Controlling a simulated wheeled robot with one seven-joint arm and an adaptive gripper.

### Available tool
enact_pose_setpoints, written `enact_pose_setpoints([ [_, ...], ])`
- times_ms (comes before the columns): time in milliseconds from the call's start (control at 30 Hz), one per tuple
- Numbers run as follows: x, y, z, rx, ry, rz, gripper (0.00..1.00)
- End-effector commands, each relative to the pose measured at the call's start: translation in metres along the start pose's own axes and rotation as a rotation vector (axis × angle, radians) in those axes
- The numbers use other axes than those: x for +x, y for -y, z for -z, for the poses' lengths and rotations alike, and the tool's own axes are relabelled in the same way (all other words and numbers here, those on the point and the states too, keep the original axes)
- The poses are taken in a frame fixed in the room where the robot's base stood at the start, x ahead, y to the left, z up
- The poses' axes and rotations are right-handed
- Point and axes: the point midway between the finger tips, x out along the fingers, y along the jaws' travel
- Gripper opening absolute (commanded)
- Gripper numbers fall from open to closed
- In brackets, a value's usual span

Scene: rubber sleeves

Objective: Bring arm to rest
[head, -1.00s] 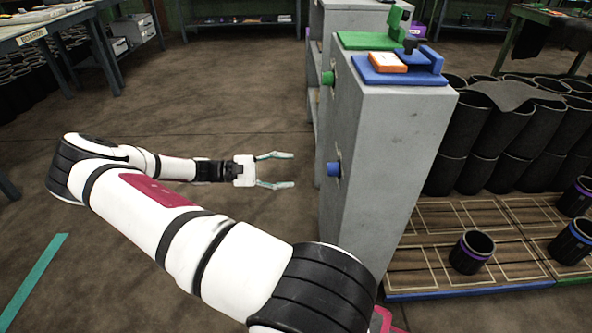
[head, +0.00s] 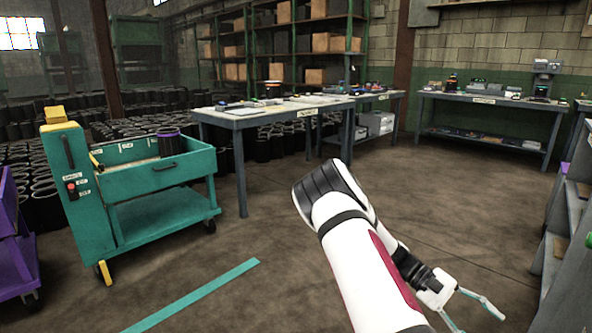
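My arm reaches forward from the bottom of the head view, bends at its black-banded elbow and comes back down to the right. My gripper (head: 478,318) is at the lower right, above the brown floor. Its two teal fingers are spread apart with nothing between them. The lower fingertip is cut off or nearly so by the picture's bottom edge.
A teal cart (head: 160,190) with a purple-banded black sleeve (head: 170,143) stands at the left. A purple cart (head: 15,245) is at the left edge. Grey tables (head: 236,118) stand behind. A grey shelf unit (head: 562,235) is at the right. Open floor (head: 260,250) lies between.

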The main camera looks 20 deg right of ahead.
Motion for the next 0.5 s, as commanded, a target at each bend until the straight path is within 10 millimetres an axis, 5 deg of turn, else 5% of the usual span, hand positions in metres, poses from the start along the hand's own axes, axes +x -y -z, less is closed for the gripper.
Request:
enact_pose_setpoints([
  [500, -0.074, 0.035, -0.123, -0.097, -0.306, 0.432, 0.54],
])
